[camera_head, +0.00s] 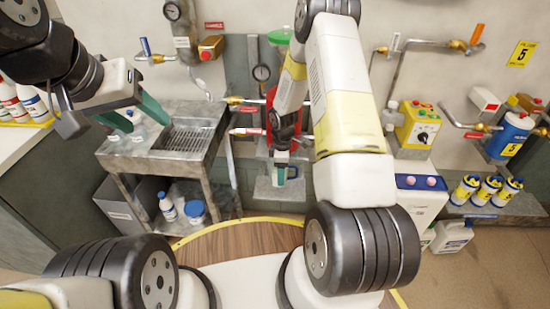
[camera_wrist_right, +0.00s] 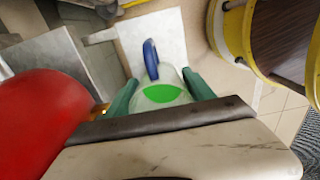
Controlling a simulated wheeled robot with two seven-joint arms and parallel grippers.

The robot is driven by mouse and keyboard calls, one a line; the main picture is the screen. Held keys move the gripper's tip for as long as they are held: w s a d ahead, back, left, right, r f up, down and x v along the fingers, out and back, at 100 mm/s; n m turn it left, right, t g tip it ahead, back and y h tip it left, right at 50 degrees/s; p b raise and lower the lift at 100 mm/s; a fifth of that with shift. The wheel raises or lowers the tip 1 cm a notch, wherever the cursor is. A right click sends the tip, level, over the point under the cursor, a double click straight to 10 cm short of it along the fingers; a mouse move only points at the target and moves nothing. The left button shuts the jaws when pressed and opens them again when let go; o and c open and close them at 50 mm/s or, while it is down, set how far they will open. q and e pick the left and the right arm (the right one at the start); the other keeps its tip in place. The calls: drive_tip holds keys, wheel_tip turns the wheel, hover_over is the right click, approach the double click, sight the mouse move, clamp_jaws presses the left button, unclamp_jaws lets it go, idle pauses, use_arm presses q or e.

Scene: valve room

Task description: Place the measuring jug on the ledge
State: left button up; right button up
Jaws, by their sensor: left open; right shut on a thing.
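The measuring jug (camera_head: 279,176) is pale, with a blue handle on its right side. In the right wrist view the jug (camera_wrist_right: 168,82) shows green inside, and its blue handle points away from the gripper. My right gripper (camera_wrist_right: 160,97) is shut on the jug, with one green finger on each side. In the head view this gripper (camera_head: 283,155) is small and partly hidden by my arm. A grey ledge (camera_head: 264,194) lies behind and below the jug; I cannot tell if they touch. My left gripper (camera_head: 137,112) is open and empty, above the metal cart.
The metal cart (camera_head: 163,166) with a grated top stands at left; bottles are on it. A red object (camera_wrist_right: 38,115) is close beside my right gripper. Pipes and a gauge (camera_head: 261,73) are on the wall above. A yellow box (camera_head: 418,124) and several cylinders (camera_head: 487,190) stand at right.

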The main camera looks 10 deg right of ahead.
drive_tip(key=shift+w+d+f, duration=0.1)
drive_tip(key=shift+d+f, duration=0.2)
drive_tip(key=shift+d, duration=0.05)
drive_tip(key=shift+f, duration=1.45)
drive_tip(key=shift+f, duration=0.1)
drive_tip(key=o, duration=1.5)
drive_tip(key=shift+o, duration=0.2)
